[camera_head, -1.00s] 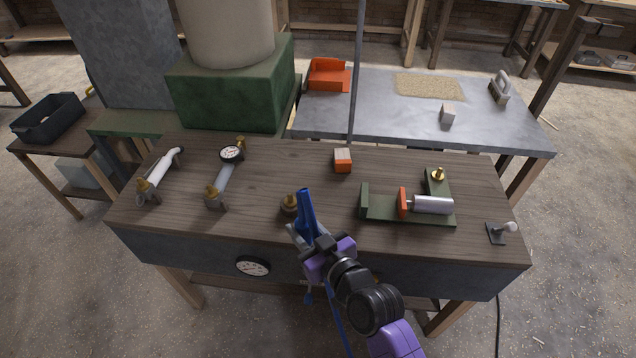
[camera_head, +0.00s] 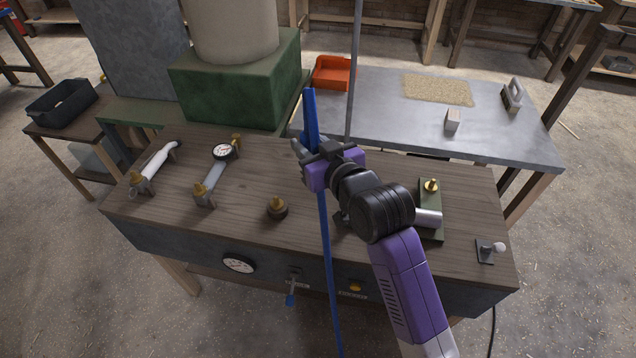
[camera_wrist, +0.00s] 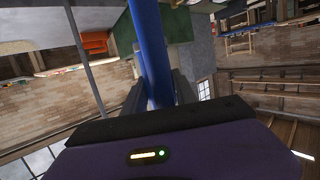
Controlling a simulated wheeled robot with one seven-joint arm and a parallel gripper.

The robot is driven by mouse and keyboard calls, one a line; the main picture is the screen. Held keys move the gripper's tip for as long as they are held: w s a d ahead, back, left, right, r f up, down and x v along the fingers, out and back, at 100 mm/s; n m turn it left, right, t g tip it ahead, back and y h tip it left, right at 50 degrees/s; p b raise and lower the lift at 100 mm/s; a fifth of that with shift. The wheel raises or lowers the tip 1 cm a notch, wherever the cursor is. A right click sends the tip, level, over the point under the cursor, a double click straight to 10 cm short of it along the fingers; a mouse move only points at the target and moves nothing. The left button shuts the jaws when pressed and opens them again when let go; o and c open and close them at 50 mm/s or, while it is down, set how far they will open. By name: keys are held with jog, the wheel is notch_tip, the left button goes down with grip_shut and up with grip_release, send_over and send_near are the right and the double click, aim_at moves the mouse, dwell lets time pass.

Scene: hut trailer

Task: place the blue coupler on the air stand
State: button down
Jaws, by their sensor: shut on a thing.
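My gripper (camera_head: 309,148) is shut on the blue coupler (camera_head: 311,108), a long blue tube standing nearly upright above the workbench. In the wrist view the blue coupler (camera_wrist: 152,50) runs between the two dark fingers of my gripper (camera_wrist: 157,90). A blue hose (camera_head: 326,255) hangs below my gripper past the bench front. I cannot tell for sure which fixture is the air stand. A round dark base with a brass fitting (camera_head: 277,208) stands left of the hose.
The wooden workbench (camera_head: 235,225) has bare room between its fixtures. My arm partly hides a green fixture (camera_head: 432,205) with a metal cylinder. A small lever mount (camera_head: 487,250) sits at right. A thin grey post (camera_head: 354,70) rises behind my gripper. A metal table (camera_head: 400,105) stands behind.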

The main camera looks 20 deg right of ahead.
send_over(316, 223)
notch_tip(316, 223, down, 17)
jog(key=shift+h, duration=0.3)
jog(key=shift+w+f, duration=0.2)
jog(key=shift+f, duration=1)
jog(key=shift+w+f, duration=0.2)
jog(key=shift+f, duration=1)
jog(key=shift+f, duration=0.15)
jog(key=c, duration=1.4)
grip_release()
jog(key=shift+f, duration=0.1)
jog(key=shift+c, duration=0.2)
jog(key=o, duration=0.4)
jog(key=shift+o, duration=0.2)
jog(key=shift+r, duration=0.25)
jog(key=shift+s, duration=0.35)
jog(key=b+v, duration=0.1)
jog(key=v, duration=1)
jog(key=shift+s+d, duration=0.1)
jog(key=shift+s, duration=0.05)
